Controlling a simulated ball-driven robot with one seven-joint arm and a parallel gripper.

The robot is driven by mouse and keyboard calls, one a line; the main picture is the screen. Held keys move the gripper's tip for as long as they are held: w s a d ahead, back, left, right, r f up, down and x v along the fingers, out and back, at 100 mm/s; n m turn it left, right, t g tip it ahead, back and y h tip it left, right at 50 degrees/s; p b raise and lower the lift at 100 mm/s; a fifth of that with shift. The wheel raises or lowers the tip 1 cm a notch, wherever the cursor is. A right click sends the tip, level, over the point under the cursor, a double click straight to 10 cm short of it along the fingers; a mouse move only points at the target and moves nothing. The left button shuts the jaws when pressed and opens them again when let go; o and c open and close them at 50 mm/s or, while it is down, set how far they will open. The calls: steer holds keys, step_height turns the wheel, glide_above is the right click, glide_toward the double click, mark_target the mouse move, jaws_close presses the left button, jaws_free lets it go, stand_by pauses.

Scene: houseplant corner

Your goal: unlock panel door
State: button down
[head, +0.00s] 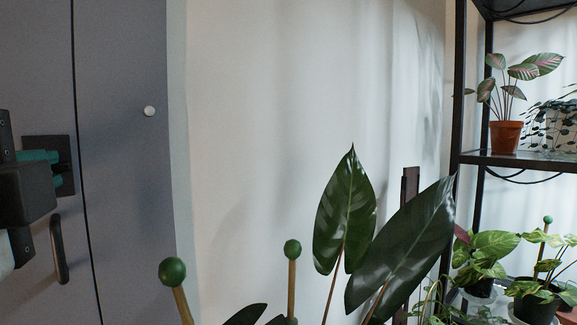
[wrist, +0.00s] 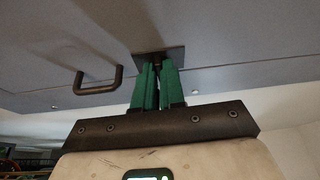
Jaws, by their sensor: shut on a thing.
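The grey panel door (head: 40,80) fills the left of the head view, with a dark vertical seam along its right side. A dark square lock plate (head: 68,150) sits on it, above a dark bar handle (head: 58,248). My gripper (head: 60,168) is at the plate, its green fingers against it. In the wrist view, my gripper (wrist: 158,70) is shut on a small dark lock knob (wrist: 157,66) in front of the plate (wrist: 175,54). The fingers hide most of the knob, so its turn cannot be told. The handle (wrist: 97,82) shows left of the fingers.
A white round knob (head: 149,111) is on the grey panel right of the seam. Large-leaved plants (head: 345,210) and green-balled stakes (head: 172,271) stand in front of the pale wall. A black shelf (head: 456,130) with potted plants is at right.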

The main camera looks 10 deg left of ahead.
steer(key=shift+w+r+m, duration=0.1)
steer(key=shift+r+m, duration=0.1)
steer(key=shift+m, duration=0.1)
stand_by(0.4)
steer(key=c, duration=1.3)
jaws_free()
steer(key=shift+f, duration=0.1)
steer(key=shift+o, duration=0.4)
steer(key=shift+w+a+f, duration=0.1)
steer(key=b+v, duration=0.1)
steer(key=v, duration=1)
